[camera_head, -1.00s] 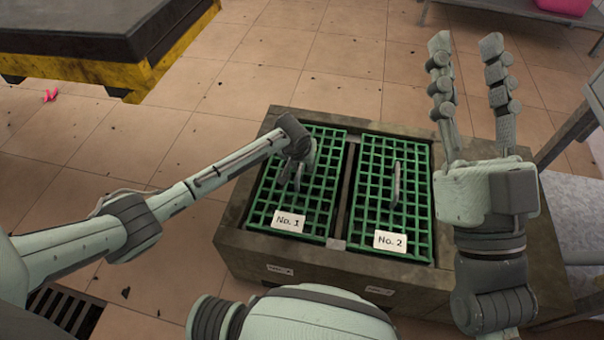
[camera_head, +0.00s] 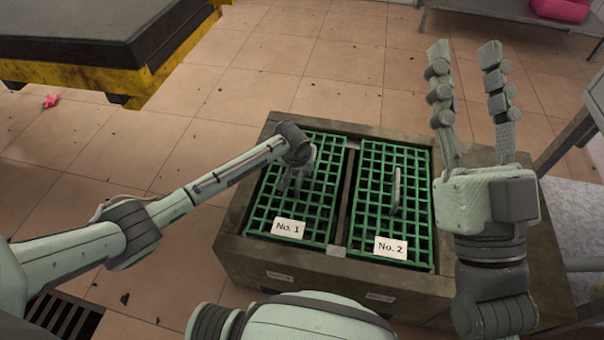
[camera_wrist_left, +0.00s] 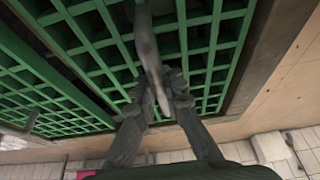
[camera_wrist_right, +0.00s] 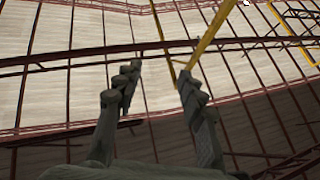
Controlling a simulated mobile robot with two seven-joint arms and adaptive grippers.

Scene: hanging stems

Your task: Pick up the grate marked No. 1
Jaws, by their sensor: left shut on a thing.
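The green grate No. 1 (camera_head: 322,202) lies in the left opening of a box-like frame, with a white label "No. 1" (camera_head: 288,228) at its near end. My left gripper (camera_head: 298,178) is over this grate, shut on its upright grey handle (camera_wrist_left: 146,42). In the left wrist view the fingers (camera_wrist_left: 158,95) close on the handle from both sides. The grate appears to sit level in its opening. My right gripper (camera_head: 472,105) is raised to the right of the box, fingers pointing up, open and empty; it also shows in the right wrist view (camera_wrist_right: 158,88).
The green grate No. 2 (camera_head: 372,215), with its own grey handle (camera_head: 397,188), lies in the right opening of the brown frame (camera_head: 235,228). A dark platform with a yellow edge (camera_head: 165,68) stands at the back left. A grey table is at the right.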

